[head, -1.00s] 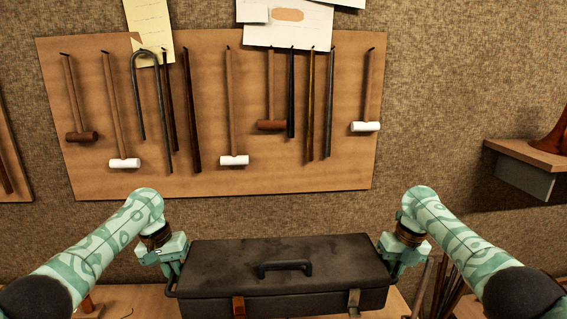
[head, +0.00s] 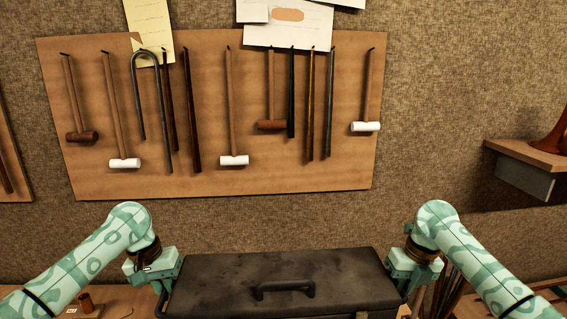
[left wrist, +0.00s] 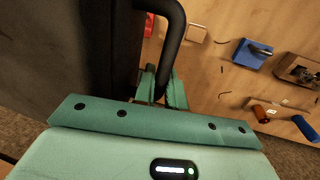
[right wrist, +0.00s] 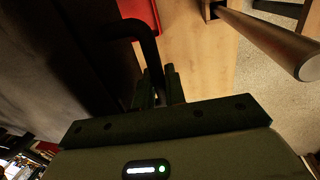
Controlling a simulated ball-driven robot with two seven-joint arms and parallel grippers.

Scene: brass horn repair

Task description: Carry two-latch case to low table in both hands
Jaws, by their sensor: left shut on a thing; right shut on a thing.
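The two-latch case (head: 340,272) is dark, with a handle on its lid, and lies lid up at the bottom of the head view. Its front and latches are cut off by the frame's lower edge. My left gripper (left wrist: 162,88) is shut on the case's left side handle (left wrist: 173,40), seen in the left wrist view. My right gripper (right wrist: 158,88) is shut on the right side handle (right wrist: 148,45), seen in the right wrist view. The case spans between both arms and looks level. Its underside is hidden. I see no low table that I can identify.
A wooden bench (left wrist: 210,85) with a blue tool (left wrist: 253,53) and other small items shows beside the case. Several rods (head: 450,290) stand right of my right gripper. A pegboard (head: 210,185) with mallets hangs behind; a shelf (head: 525,150) juts out at right.

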